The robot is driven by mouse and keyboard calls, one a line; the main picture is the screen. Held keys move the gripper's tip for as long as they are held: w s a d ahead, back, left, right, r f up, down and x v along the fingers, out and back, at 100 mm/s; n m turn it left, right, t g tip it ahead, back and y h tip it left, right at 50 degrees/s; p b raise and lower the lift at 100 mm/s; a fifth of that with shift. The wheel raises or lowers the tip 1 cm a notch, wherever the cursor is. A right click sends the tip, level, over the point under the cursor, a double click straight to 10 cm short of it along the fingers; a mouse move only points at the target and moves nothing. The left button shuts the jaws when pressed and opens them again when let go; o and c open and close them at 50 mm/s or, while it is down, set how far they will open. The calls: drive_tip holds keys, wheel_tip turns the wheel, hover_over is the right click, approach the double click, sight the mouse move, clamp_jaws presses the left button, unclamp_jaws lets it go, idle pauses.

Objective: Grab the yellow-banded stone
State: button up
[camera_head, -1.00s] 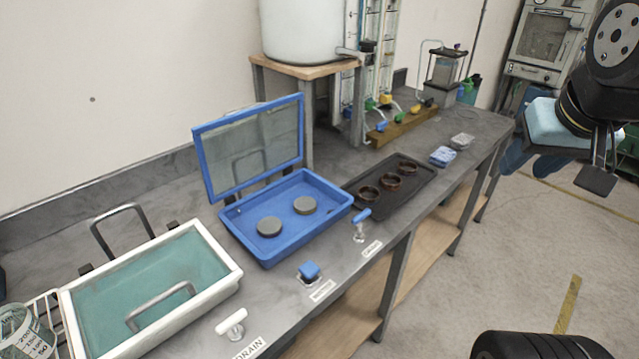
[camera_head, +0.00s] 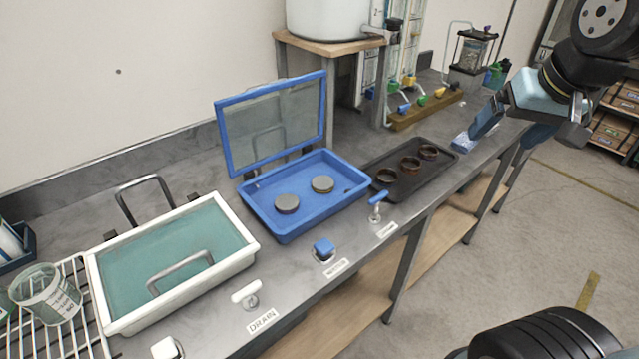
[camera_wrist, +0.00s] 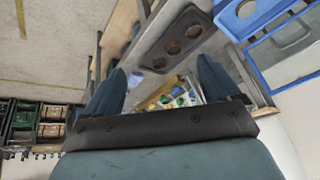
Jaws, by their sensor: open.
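No yellow band can be made out on any stone at this size. Two grey round stones, the left one (camera_head: 287,204) and the right one (camera_head: 322,184), lie apart in the open blue tray (camera_head: 283,232). My gripper (camera_head: 530,125) is open and empty, raised near the right part of the bench, to the right of the dark tray and well away from the stones. In the wrist view its two fingers (camera_wrist: 160,85) are spread apart, with nothing held between them.
A dark tray (camera_head: 440,173) holds three brown rings and also shows in the wrist view (camera_wrist: 203,17). The blue tray's raised lid (camera_head: 222,140) stands behind it. A white basin (camera_head: 240,258) is at left. Handles (camera_head: 377,200) line the front edge.

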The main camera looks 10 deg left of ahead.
drive_tip(key=w+a+f+n+g, duration=0.1)
drive_tip(key=w+a+f, duration=0.2)
drive_tip(key=w+a, duration=0.25)
drive_tip(key=n, duration=0.3)
approach(323, 183)
drive_tip(key=shift+w+d+f, duration=0.15)
drive_tip(key=shift+w+f, duration=0.05)
drive_tip(key=shift+f, duration=0.45)
drive_tip(key=shift+w+d+f, duration=0.15)
drive_tip(key=shift+f, duration=0.5)
drive_tip(key=shift+w+a+f, duration=0.3)
drive_tip(key=shift+a+f, duration=0.05)
drive_tip(key=shift+f, duration=0.35)
drive_tip(key=shift+w+a+f, duration=0.3)
drive_tip(key=shift+f, duration=0.4)
drive_tip(key=shift+x, duration=1.15)
drive_tip(key=shift+a, duration=0.1)
drive_tip(key=c, duration=1.2)
